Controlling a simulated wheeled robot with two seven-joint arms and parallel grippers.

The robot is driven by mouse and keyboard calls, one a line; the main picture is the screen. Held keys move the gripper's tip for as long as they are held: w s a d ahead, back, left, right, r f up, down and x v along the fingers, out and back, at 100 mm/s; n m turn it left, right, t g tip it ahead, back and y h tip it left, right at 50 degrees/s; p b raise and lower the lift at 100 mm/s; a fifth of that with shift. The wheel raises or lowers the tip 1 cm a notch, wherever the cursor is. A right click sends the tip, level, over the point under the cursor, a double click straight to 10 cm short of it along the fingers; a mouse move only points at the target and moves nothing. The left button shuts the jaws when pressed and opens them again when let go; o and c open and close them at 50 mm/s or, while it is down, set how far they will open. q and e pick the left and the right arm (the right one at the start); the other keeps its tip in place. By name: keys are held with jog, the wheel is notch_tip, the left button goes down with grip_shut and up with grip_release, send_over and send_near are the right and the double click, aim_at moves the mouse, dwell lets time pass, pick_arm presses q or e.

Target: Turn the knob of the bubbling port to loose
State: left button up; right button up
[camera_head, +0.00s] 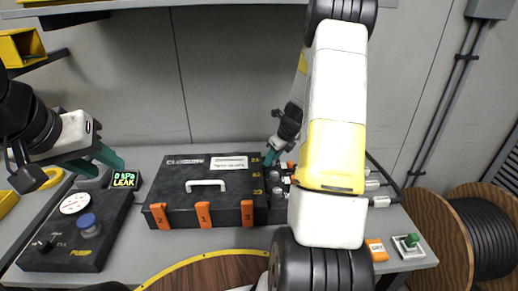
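A black closure case (215,185) with a white handle and orange latches marked 1, 2 and 3 lies on the table. Small dark knobs or ports (276,183) show at its right end, partly hidden by my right arm; I cannot tell which is the bubbling port. My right gripper (270,158) points down over that end. One teal finger shows, so its opening and any contact are unclear. My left gripper (98,162) is at the left, teal fingers apart, above the table near a small display (125,180) reading a pressure and "LEAK".
A black panel (75,250) with a gauge (75,203) and blue knob (88,224) lies at left. Right of the case are white-ended cylinders (373,185), an orange box (376,250), a green-topped switch (411,240) and a cable reel (440,230). A round brown surface (215,273) is in front.

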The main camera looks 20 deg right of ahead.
jog(key=shift+c, duration=0.5)
grip_shut()
